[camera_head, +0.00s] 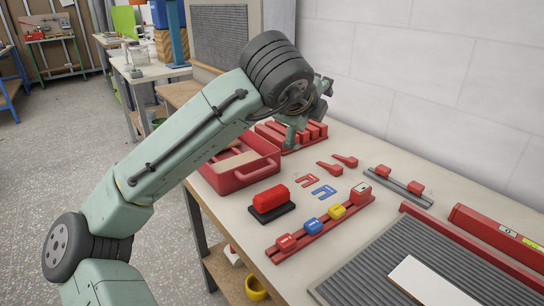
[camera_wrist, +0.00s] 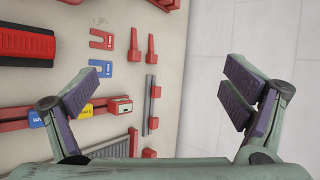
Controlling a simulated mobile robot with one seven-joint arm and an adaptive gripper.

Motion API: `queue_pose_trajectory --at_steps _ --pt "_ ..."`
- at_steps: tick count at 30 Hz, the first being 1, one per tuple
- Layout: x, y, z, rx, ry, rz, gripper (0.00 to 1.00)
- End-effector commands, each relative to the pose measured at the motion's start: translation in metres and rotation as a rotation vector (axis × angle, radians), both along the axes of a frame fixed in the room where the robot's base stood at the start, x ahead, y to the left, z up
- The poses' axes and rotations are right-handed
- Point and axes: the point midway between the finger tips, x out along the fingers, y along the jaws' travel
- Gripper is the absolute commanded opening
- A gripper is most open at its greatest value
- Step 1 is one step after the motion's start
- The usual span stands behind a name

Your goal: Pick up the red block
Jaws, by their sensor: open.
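The red block (camera_head: 271,198) is a bright red, rounded block on a flat black base on the workbench (camera_head: 400,228). It stands between the red toolbox and the red rail. In the wrist view the red block (camera_wrist: 24,43) shows at the left edge, partly cut off, outside the space between the fingers. My gripper (camera_head: 318,100) is raised above the far side of the bench, up and to the right of the block, partly hidden by my arm. In the wrist view my gripper (camera_wrist: 160,88) has its two fingers wide apart with nothing between them.
An open red toolbox (camera_head: 232,184) lies left of the block. A red rail (camera_head: 318,228) with blue and yellow pieces lies to its right. Small red and blue shims (camera_head: 323,191) and red keys (camera_head: 330,168) lie behind. A ribbed grey mat (camera_head: 440,255) fills the front right.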

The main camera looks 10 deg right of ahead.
Motion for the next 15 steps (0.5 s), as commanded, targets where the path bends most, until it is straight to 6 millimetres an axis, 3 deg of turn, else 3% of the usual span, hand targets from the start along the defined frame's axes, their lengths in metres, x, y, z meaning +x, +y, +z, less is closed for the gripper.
queue_pose_trajectory --at_steps 3,6,10,15 --pt "-0.015 0.014 -0.052 0.398 0.153 -0.041 0.94" --pt "-0.028 0.036 -0.076 0.626 0.259 -0.069 0.94" --pt "-0.039 0.056 -0.088 0.789 0.345 -0.092 0.94" --pt "-0.036 0.066 -0.108 0.839 0.378 -0.100 0.94"
